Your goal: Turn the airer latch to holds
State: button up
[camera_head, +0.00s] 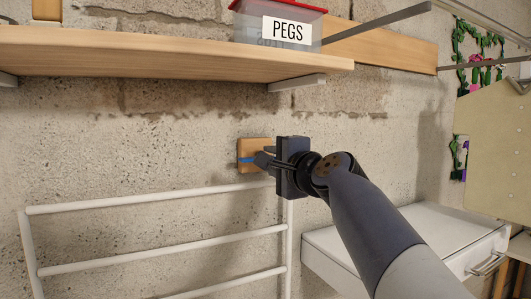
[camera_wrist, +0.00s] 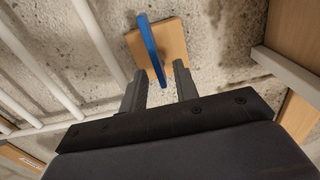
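The airer latch is a blue lever (camera_wrist: 150,45) on a square wooden plate (camera_wrist: 174,42) fixed to the wall. In the head view the wooden plate (camera_head: 250,146) shows left of my gripper (camera_head: 263,158), with a little of the blue lever (camera_head: 246,160) visible. The gripper's dark body hides part of the plate. In the wrist view my gripper (camera_wrist: 158,82) is open. Its two grey fingers stand apart, with the near end of the lever between them in the picture. Gaps show on both sides of the lever; I cannot tell its exact depth between the fingers.
The white airer rails (camera_head: 155,242) hang below and left of the latch. A wooden shelf (camera_head: 150,55) with a PEGS box (camera_head: 282,27) is above. A white drawer unit (camera_head: 420,240) stands at lower right. The bare wall left of the latch is clear.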

jog(key=shift+p+x, duration=0.3)
jog(key=shift+x, duration=1.1)
grip_shut()
